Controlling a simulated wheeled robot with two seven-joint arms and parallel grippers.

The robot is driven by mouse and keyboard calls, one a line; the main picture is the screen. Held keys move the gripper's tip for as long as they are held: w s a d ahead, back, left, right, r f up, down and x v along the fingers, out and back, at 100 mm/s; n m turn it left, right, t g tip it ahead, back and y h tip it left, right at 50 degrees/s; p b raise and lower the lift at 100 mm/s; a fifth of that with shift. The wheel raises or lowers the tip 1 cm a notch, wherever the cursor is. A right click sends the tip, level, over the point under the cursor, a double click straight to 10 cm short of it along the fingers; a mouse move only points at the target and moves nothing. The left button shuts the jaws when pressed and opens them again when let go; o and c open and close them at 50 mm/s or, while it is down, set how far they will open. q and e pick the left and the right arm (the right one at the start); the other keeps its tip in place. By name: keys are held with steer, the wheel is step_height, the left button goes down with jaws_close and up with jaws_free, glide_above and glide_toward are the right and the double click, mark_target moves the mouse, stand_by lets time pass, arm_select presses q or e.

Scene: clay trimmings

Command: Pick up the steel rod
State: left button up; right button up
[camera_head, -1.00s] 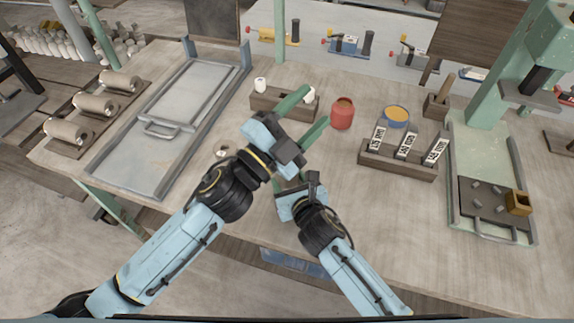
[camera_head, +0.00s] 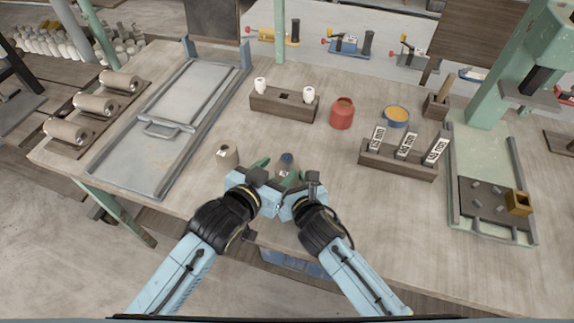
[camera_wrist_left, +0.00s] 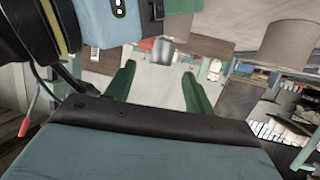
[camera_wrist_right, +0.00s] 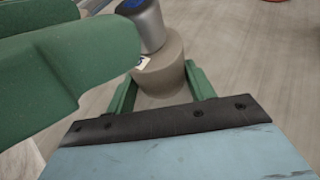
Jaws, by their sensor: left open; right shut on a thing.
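A short grey metal cylinder with a blue top, which looks like the steel rod (camera_head: 287,157), stands upright on or in a tan clay piece (camera_wrist_right: 163,76). It also shows in the right wrist view (camera_wrist_right: 148,28). My right gripper (camera_head: 290,178) is shut on the tan piece, its green fingers on either side. My left gripper (camera_head: 264,172) is open, close beside the right one. Its green finger crosses the right wrist view near the metal cylinder. In the left wrist view the open fingers (camera_wrist_left: 158,82) have a grey cylinder beyond them, probably the same rod.
Behind are a wooden block (camera_head: 270,100) with two white pieces, a red jar (camera_head: 342,113) and a labelled rack (camera_head: 397,165).

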mark_target(286, 159)
arm_select(q)
steer(key=shift+x, duration=3)
steer(key=shift+r, duration=0.1)
steer(key=shift+w, duration=0.1)
jaws_close()
steer(key=shift+r, duration=0.1)
step_height(286, 159, up, 10)
arm_select(e)
steer(key=o, duration=1.2)
steer(key=shift+s, duration=0.1)
